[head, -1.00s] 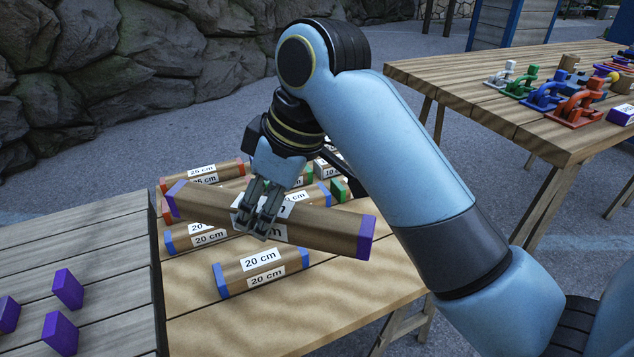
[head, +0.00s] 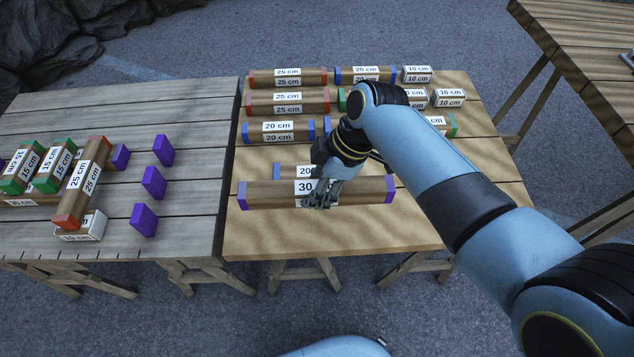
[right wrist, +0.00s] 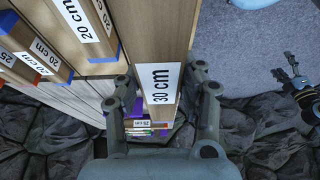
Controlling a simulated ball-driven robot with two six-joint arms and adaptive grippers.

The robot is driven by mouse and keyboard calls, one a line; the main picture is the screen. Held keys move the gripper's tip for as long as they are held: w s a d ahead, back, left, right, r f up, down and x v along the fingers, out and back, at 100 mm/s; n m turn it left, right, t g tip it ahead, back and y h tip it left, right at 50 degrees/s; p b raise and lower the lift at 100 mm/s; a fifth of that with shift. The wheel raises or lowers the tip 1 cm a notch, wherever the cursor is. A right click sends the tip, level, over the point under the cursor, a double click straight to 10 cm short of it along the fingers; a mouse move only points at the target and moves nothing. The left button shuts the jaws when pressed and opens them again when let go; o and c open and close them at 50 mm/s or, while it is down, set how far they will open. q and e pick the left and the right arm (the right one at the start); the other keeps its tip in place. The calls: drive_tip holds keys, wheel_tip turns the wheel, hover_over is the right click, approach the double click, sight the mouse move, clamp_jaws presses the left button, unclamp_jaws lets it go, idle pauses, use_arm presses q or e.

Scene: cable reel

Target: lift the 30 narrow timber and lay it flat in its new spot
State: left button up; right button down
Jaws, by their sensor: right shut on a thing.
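The 30 narrow timber (head: 265,195) is a long brown bar with purple ends and a white "30" label. In the head view my right gripper (head: 319,203) is shut on it near its middle. The timber lies level, left to right, over the front part of the light wooden table (head: 290,240); I cannot tell how far above the top it is. In the right wrist view the timber (right wrist: 165,45) with its "30 cm" label runs between the two fingers (right wrist: 165,95). A blue-ended 20 cm timber (head: 283,171) is partly hidden behind it.
Several labelled timbers, such as a red-ended 25 cm one (head: 288,78), lie in rows behind. The grey table (head: 190,215) adjoins on the left, bearing purple blocks (head: 153,183) and a stack with a slanting 25 cm timber (head: 85,183). The light table's front strip is clear.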

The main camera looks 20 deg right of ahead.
wheel_tip(320, 180, down, 8)
drive_tip(key=b, duration=0.6)
drive_tip(key=shift+r, duration=0.2)
drive_tip(key=shift+f+b, duration=0.65)
drive_tip(key=shift+f, duration=0.1)
drive_tip(key=shift+f+b, duration=0.35)
drive_tip(key=shift+f, duration=0.5)
drive_tip(key=c, duration=0.7)
unclamp_jaws()
drive_tip(key=v, duration=1.2)
